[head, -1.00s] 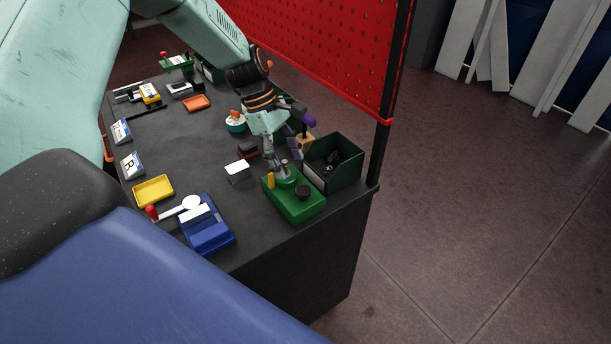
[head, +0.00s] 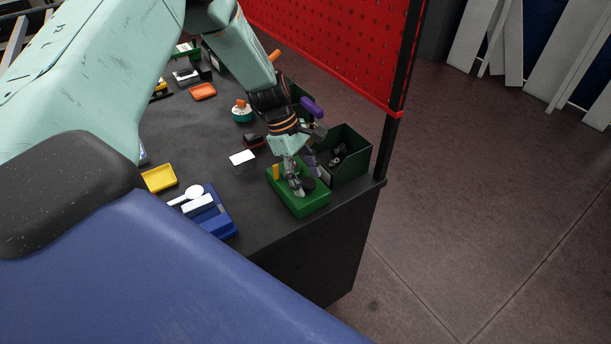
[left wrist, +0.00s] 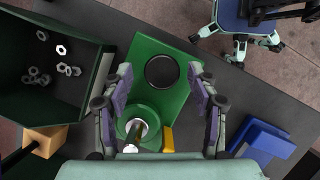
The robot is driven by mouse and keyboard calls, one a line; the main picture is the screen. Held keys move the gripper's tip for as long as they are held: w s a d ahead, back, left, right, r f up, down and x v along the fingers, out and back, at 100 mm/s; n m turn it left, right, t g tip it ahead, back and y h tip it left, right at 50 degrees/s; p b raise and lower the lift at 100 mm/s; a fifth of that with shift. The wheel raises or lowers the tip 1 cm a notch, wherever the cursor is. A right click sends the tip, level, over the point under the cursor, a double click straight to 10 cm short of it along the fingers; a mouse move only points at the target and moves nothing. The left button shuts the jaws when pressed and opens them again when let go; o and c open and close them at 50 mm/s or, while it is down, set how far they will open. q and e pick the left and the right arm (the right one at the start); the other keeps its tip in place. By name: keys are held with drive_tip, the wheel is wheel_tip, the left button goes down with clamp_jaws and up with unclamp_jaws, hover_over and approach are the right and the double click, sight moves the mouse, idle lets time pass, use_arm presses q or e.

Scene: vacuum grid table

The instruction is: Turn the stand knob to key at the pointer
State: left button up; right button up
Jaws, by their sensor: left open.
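The green stand (head: 300,207) is at the table's near right corner and also shows in the left wrist view (left wrist: 180,100). It bears a black round piece (left wrist: 161,71), a green round boss with a metal post (left wrist: 140,122) and a yellow pointer (left wrist: 168,138) next to the boss. I cannot tell which round piece is the knob; no key mark is readable. My left gripper (head: 300,187) is low over the stand, its open fingers (left wrist: 160,78) on either side of the black piece, apparently apart from it. In the head view the fingers partly hide it.
A dark green bin (head: 352,165) with several metal nuts stands right beside the stand. A blue tray (head: 222,218), a yellow tray (head: 160,178) and a white-topped block (head: 242,158) lie to the left. A red pegboard (head: 340,50) rises behind the table.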

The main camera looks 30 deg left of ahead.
use_arm(q)
drive_tip(key=shift+d+r, duration=0.1)
drive_tip(key=shift+s+r, duration=0.15)
drive_tip(key=shift+s, duration=0.1)
drive_tip(key=c, duration=0.3)
drive_tip(key=shift+w, duration=0.1)
drive_tip(key=c, duration=0.8)
drive_tip(key=shift+c, duration=0.2)
use_arm(e)
drive_tip(key=shift+s, duration=0.15)
